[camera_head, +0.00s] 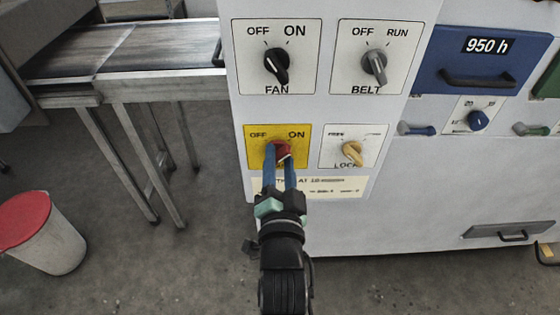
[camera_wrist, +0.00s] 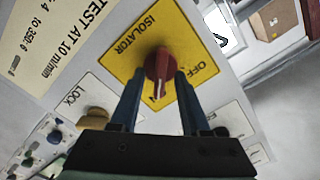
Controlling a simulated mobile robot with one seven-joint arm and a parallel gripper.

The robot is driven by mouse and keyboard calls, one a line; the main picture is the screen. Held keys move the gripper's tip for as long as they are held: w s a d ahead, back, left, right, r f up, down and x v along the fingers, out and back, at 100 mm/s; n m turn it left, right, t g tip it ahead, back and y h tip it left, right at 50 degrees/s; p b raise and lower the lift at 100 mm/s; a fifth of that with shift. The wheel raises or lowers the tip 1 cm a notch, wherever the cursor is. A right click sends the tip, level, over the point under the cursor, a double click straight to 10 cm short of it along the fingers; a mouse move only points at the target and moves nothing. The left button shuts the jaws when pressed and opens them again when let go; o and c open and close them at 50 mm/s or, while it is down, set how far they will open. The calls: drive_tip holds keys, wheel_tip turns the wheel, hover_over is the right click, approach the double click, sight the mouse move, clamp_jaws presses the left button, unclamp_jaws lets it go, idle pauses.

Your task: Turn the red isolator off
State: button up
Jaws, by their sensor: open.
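The red isolator knob (camera_head: 281,150) sits on a yellow plate (camera_head: 260,131) marked OFF and ON, on the white panel's lower left. In the wrist view the red knob (camera_wrist: 161,64) has a white line pointing down toward the partly hidden ON label, away from OFF on the right. My gripper (camera_head: 279,158) is open, its two blue fingers on either side of the knob. In the wrist view my gripper (camera_wrist: 159,75) straddles the knob, with gaps visible beside it. Whether a fingertip touches it is unclear.
A yellowish LOCK knob (camera_head: 351,152) is close on the right. The black FAN knob (camera_head: 276,66) and grey BELT knob (camera_head: 374,67) are above. A blue drawer (camera_head: 450,58) is at right. A conveyor (camera_head: 140,48) and red-lidded bin (camera_head: 42,245) stand left.

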clamp_jaws()
drive_tip(key=shift+n, duration=0.3)
idle(0.3)
drive_tip(key=n, duration=0.4)
drive_tip(key=shift+a+r+p, duration=0.1)
drive_tip(key=shift+p, duration=0.25)
drive_tip(key=n+p, duration=0.1)
drive_tip(key=n, duration=0.5)
drive_tip(key=shift+a, duration=0.1)
drive_tip(key=n+p, duration=0.2)
drive_tip(key=n, duration=0.2)
drive_tip(key=n+p, duration=0.1)
drive_tip(key=n, duration=0.4)
drive_tip(key=shift+a+f+p, duration=0.2)
drive_tip(key=shift+p, duration=0.15)
idle(0.5)
